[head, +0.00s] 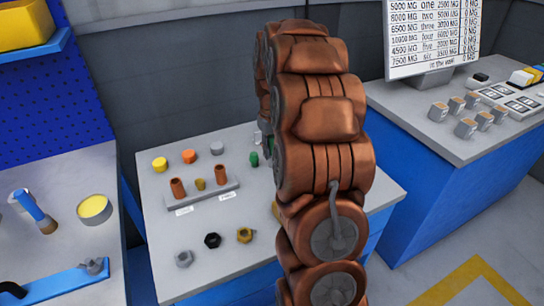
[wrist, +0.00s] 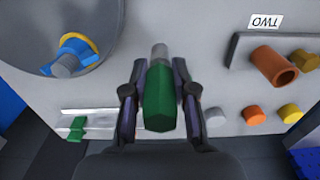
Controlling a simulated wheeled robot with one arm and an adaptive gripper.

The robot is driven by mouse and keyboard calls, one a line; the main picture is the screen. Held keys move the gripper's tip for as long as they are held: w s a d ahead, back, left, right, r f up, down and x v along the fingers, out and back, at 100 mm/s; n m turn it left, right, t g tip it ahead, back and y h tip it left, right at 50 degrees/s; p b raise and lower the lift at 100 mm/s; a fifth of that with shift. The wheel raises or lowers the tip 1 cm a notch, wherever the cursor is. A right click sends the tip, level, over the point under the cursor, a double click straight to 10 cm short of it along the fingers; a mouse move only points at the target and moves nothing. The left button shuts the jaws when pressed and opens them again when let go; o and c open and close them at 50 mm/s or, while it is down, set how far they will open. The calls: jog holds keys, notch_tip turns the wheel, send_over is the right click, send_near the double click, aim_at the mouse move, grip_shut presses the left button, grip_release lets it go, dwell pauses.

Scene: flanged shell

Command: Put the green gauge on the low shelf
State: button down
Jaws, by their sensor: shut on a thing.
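The green gauge (wrist: 160,103), a green handle with a grey metal tip, is between the fingers of my gripper (wrist: 160,92) in the wrist view. The fingers are shut on the handle from both sides. I cannot tell whether its tip touches the grey table (wrist: 215,75). In the head view my arm hides the gripper and much of the table's right side; a small green piece (head: 253,159) shows beside the arm. I cannot make out which surface is the low shelf.
Yellow (head: 160,164), orange (head: 189,156) and grey (head: 217,147) caps stand near a rack (head: 205,196) of copper-coloured pieces. Several nuts lie in front. In the wrist view, a large round grey part (wrist: 100,20) and a pale strip (wrist: 95,112) with a green clip (wrist: 77,128) are left.

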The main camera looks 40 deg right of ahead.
aim_at(272, 156)
jog(key=shift+f+p, duration=0.5)
jog(key=shift+f, duration=1.2)
jog(key=shift+f, duration=0.2)
jog(key=c, duration=0.9)
grip_release()
jog(key=shift+c, duration=0.2)
notch_tip(272, 156, up, 12)
jog(key=shift+r+b, duration=0.2)
jog(key=shift+b, duration=0.9)
